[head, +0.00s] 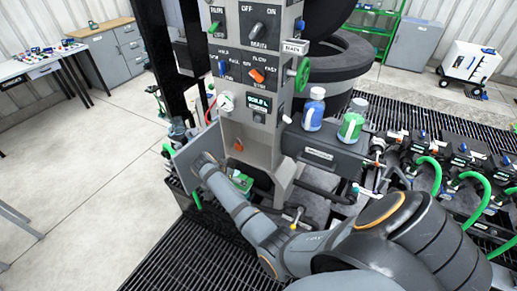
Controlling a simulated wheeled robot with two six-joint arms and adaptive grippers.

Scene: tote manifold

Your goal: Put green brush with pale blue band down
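I cannot make out a green brush with a pale blue band for certain. A thin green piece (197,200) shows at the side of a dark bin low on the left of the grey column, and another small green piece (168,150) shows above it. A green item (242,182) lies at the column's foot, partly behind my arm. My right arm reaches from the lower right to the left, its wrist end beside a grey plate (186,160). Its fingers are hidden or too small to read, so I cannot tell what it holds. My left gripper is out of view.
The grey control column (255,100) stands in the middle with knobs and a green handwheel (302,74). A blue-labelled bottle (314,110) and a green-labelled bottle (352,122) stand on its dark side shelf. Green hoses (478,195) lie right. Floor at left (90,200) is clear.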

